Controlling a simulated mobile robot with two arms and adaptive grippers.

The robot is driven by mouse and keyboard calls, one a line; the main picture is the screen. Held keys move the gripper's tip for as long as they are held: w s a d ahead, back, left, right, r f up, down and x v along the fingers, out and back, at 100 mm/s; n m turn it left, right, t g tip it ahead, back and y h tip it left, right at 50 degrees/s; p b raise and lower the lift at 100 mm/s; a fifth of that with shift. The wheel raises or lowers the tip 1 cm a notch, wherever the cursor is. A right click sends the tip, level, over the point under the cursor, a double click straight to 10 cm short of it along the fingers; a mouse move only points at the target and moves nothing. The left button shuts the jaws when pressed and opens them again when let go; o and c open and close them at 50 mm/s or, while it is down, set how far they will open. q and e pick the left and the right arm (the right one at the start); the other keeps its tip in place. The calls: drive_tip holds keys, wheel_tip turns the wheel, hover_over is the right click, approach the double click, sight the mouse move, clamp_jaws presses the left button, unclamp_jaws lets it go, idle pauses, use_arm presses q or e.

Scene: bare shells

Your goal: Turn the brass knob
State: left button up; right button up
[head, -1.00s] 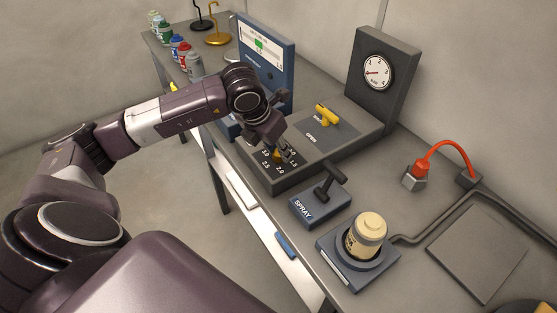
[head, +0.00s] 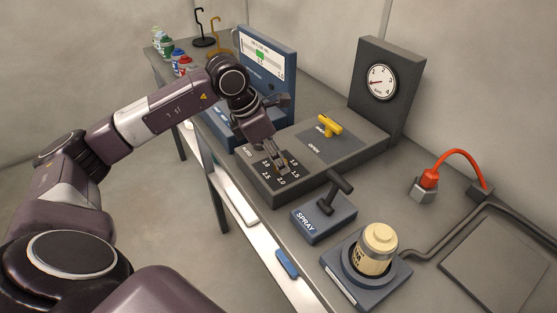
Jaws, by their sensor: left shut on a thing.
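The brass knob (head: 277,171) is on the low front part of a dark grey panel (head: 283,194), in a dial marked from 1.0 to 3.0. Only a sliver of it shows between the fingers. My left gripper (head: 280,168) reaches down from the upper left and is shut on the knob. Its fingers hide the knob's pointing direction. A round pressure gauge (head: 381,83) with a red needle pointing left stands on the upright box behind. My right gripper is not in view.
A yellow valve handle (head: 329,125) marked OPEN sits just behind the dial. A SPRAY lever box (head: 322,218) and a cream canister (head: 377,248) in a blue holder stand in front. A blue meter box (head: 268,60) is close behind my left arm.

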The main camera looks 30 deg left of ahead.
use_arm(q)
drive_tip(key=shift+r, duration=0.1)
drive_tip(key=o, duration=1.2)
drive_tip(key=shift+c, duration=0.2)
drive_tip(key=v, duration=1.2)
drive_tip(key=shift+s, duration=0.1)
